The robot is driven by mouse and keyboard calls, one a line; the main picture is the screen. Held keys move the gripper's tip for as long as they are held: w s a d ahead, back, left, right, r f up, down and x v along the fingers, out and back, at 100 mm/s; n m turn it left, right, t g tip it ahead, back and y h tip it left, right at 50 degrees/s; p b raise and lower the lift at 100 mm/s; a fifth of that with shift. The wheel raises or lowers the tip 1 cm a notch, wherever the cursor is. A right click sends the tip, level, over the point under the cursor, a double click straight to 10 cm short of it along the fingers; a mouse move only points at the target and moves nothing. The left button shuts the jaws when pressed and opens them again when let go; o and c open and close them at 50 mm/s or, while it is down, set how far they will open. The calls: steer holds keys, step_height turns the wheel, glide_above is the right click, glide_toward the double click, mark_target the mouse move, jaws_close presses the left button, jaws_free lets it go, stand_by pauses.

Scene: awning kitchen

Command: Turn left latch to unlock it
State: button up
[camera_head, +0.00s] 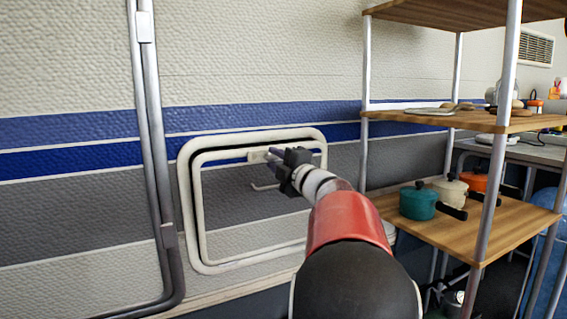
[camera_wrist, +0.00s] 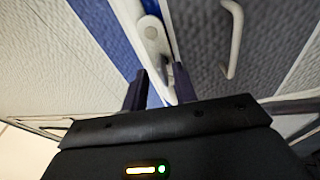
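A hatch (camera_head: 222,206) with a rounded white frame is set low in the striped wall in the head view. A small pale latch (camera_head: 256,156) sits at its top edge; it also shows in the wrist view (camera_wrist: 152,34) as a white piece with a round boss. My gripper (camera_head: 274,156) is in front of the hatch's upper part, just right of the latch in the head view. In the wrist view my gripper (camera_wrist: 160,74) is open and empty, its dark fingers apart, with the latch just beyond the fingertips. I cannot tell if they touch. Any second latch is hidden or out of view.
A white bar handle (camera_head: 265,187) is on the hatch below the latch; it shows in the wrist view (camera_wrist: 235,40). A wooden shelf rack (camera_head: 480,222) with pots stands close on the right. A grey rail (camera_head: 152,130) runs down the wall at left.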

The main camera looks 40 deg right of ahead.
steer(key=shift+f, duration=0.1)
steer(key=shift+s+d, duration=0.1)
steer(key=shift+s, duration=0.1)
steer(key=s+f, duration=0.1)
steer(key=s, duration=0.6)
steer(key=shift+s+a, duration=0.2)
